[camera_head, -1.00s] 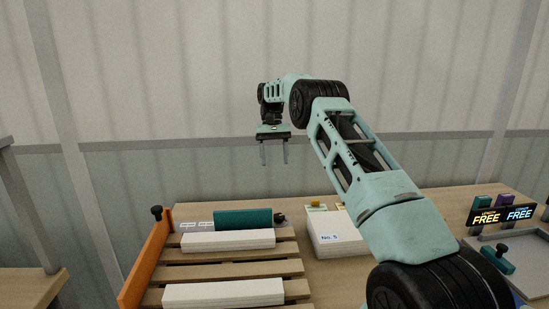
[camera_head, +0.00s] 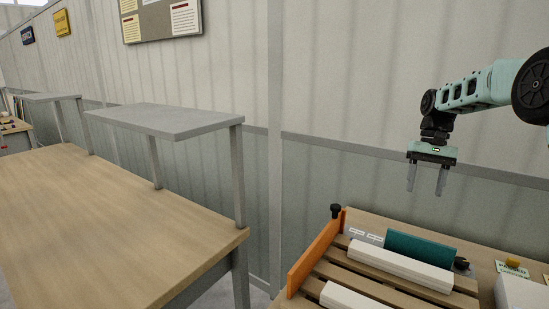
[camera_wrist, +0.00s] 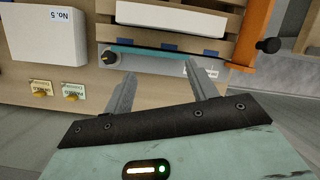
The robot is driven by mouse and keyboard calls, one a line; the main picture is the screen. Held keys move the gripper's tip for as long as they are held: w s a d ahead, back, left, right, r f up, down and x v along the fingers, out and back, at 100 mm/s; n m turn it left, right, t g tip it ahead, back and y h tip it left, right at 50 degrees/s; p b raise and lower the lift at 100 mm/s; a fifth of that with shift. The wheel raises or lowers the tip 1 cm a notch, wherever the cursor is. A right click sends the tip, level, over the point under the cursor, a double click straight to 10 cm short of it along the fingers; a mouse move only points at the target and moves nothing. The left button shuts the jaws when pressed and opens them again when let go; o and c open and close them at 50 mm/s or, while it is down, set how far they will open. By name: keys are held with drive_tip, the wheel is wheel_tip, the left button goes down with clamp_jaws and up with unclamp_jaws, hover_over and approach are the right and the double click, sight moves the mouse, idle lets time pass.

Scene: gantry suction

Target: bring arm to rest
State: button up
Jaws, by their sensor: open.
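My gripper (camera_head: 426,180) hangs from my arm at the right of the head view, fingers pointing down. It is open and empty, in the air above the slatted wooden rack. In the wrist view, the two fingers (camera_wrist: 163,92) stand apart with nothing between them. Below them are the teal bar (camera_wrist: 160,52) and a white block (camera_wrist: 170,18) on the slats. The teal bar (camera_head: 420,249) and white block (camera_head: 400,266) also show in the head view.
An orange side board (camera_head: 314,254) with a black knob edges the rack. A white stack marked No. 5 (camera_wrist: 48,40) lies beside it. At left, a bare wooden table (camera_head: 90,215) carries a grey raised shelf (camera_head: 165,119). A wall stands behind.

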drive_tip(key=s+a+r+n, duration=0.1)
drive_tip(key=s+a+n, duration=0.1)
drive_tip(key=s+a, duration=0.45)
drive_tip(key=s+a+n+t, duration=0.1)
drive_tip(key=s+a+n, duration=0.15)
drive_tip(key=a, duration=0.75)
drive_tip(key=s+a+r+n, duration=0.1)
drive_tip(key=s+a, duration=0.5)
drive_tip(key=a, duration=0.2)
drive_tip(key=s+a+f+n+t, duration=0.1)
drive_tip(key=s+a+f+n, duration=0.1)
drive_tip(key=s, duration=1)
drive_tip(key=s+a+f+n+t+h, duration=0.1)
drive_tip(key=s+a+f+n, duration=0.1)
drive_tip(key=s, duration=1)
drive_tip(key=shift+f+n, duration=0.75)
drive_tip(key=shift+f, duration=0.1)
